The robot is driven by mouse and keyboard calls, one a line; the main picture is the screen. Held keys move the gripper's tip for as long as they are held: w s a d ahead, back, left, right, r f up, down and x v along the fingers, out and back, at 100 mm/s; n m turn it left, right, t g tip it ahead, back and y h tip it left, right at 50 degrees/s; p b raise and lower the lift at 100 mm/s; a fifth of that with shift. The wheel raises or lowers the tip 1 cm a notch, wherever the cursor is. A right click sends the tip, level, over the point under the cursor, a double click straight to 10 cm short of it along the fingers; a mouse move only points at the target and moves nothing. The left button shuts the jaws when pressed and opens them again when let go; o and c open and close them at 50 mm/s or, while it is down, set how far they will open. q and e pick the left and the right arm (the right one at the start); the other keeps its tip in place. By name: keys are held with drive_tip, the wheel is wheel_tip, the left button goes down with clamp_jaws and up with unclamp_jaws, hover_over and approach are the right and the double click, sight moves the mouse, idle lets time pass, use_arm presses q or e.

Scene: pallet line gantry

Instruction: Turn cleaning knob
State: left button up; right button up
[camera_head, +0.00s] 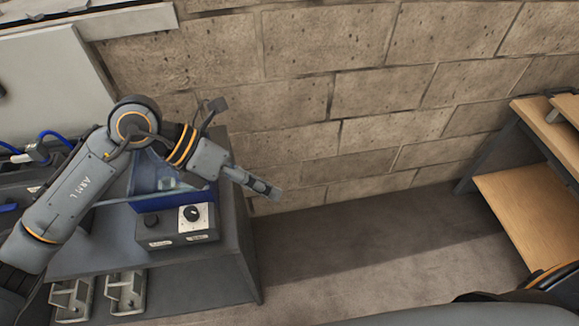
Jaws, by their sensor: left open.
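A dark grey control box (180,240) sits on a grey bench near its right front edge. On its top are a plain black knob (151,221) at left and a black knob on a white plate (192,213) at right. Each has a small label on the box front, too small to read, so I cannot tell which is the cleaning knob. My left gripper (245,150) is open and empty, above and to the right of the box, apart from both knobs. Its fingers spread up and to the lower right. My right gripper is not in view.
A blue bin (146,206) stands behind the box, partly hidden by my left arm. The grey bench (238,262) has metal brackets (125,292) below. A block wall (370,100) is behind. Wooden shelving (530,205) stands at right. The floor between is clear.

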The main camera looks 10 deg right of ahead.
use_arm(q)
drive_tip(key=s+d+r+n+h, duration=0.1)
drive_tip(key=s+d+r+h, duration=0.1)
drive_tip(key=d+r+h, duration=0.2)
drive_tip(key=shift+d+r+g+h, duration=0.4)
drive_tip(key=shift+r+h, duration=0.1)
drive_tip(key=shift+r, duration=0.3)
drive_tip(key=shift+s, duration=0.1)
